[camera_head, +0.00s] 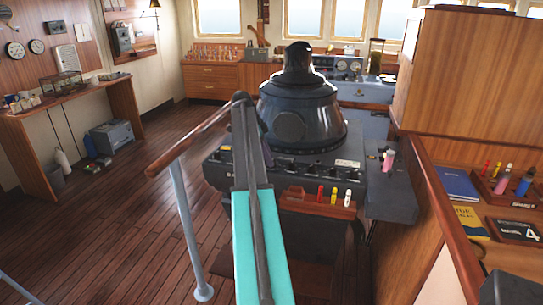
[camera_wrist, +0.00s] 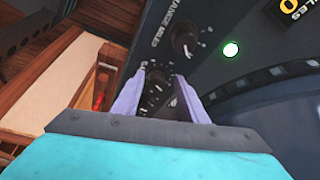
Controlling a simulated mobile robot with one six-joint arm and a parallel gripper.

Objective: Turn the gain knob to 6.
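In the wrist view, my gripper (camera_wrist: 159,76) reaches down to the dark panel. Its two pale purple fingers stand apart, with a dark knob (camera_wrist: 158,73) and white dial marks showing in the gap. I cannot read that knob's label or setting, nor tell whether a finger touches it. Just beyond is another black knob (camera_wrist: 185,40) beside the lettering "RANGE MILES". In the head view, the radar console (camera_head: 345,165) has a row of small knobs along its front.
A round lit white lamp (camera_wrist: 231,49) sits right of the range knob. The radar's dark hood (camera_head: 297,105) rises behind the knob row. A wooden handrail (camera_head: 190,140) runs at the left. A small rack (camera_head: 315,203) with coloured markers is on the console's front.

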